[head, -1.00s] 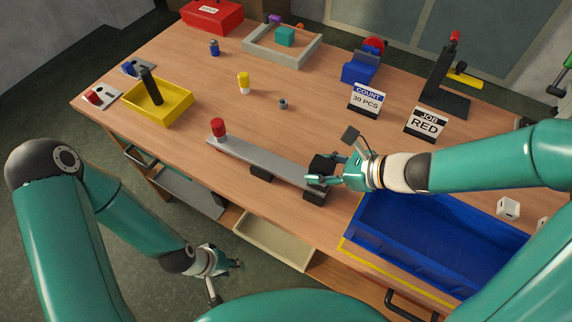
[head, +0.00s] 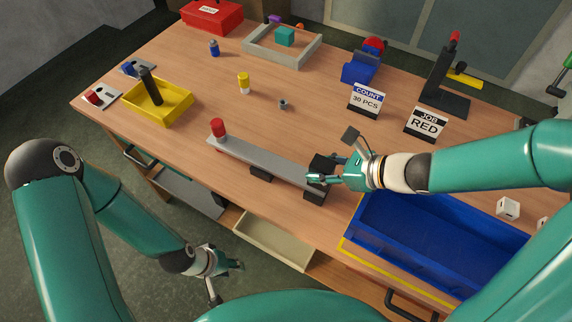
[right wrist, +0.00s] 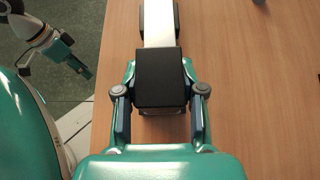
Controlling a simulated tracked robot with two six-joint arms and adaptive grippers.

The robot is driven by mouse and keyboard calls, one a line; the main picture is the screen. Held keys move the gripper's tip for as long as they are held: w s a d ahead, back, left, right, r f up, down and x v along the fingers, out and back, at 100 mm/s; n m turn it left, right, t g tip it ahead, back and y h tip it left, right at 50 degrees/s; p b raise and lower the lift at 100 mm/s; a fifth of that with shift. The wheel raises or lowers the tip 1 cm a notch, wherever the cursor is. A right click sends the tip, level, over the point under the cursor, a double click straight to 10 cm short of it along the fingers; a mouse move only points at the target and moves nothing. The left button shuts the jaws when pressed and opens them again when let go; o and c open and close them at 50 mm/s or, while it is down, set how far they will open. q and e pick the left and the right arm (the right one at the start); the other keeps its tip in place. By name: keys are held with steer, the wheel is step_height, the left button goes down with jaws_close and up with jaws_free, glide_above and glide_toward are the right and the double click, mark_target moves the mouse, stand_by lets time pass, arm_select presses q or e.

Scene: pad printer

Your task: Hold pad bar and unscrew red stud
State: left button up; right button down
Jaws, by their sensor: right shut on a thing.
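The pad bar (head: 245,155) is a long grey bar lying on black supports near the table's front edge. The red stud (head: 218,127), a red cap on a pale lower part, stands upright at its left end. My right gripper (head: 314,179) is at the bar's right end, shut on it beside a black block (head: 321,164). In the right wrist view this block (right wrist: 162,78) sits between the fingers and hides the contact. My left gripper (head: 228,281) is off the table's front side, below table height, apart from the bar, with its fingers spread and empty.
A blue tray (head: 352,226) lies right of the bar. A yellow tray (head: 178,116) with a black post stands at the left. A yellow-capped piece (head: 244,82) and a small grey piece (head: 283,103) stand behind the bar. A JOB RED sign (head: 426,123) stands at the right.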

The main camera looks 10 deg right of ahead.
arm_select(q)
steer(key=shift+s+f+b, duration=0.1)
steer(key=shift+f+b, duration=0.35)
steer(key=shift+f, duration=0.05)
stand_by(1.8)
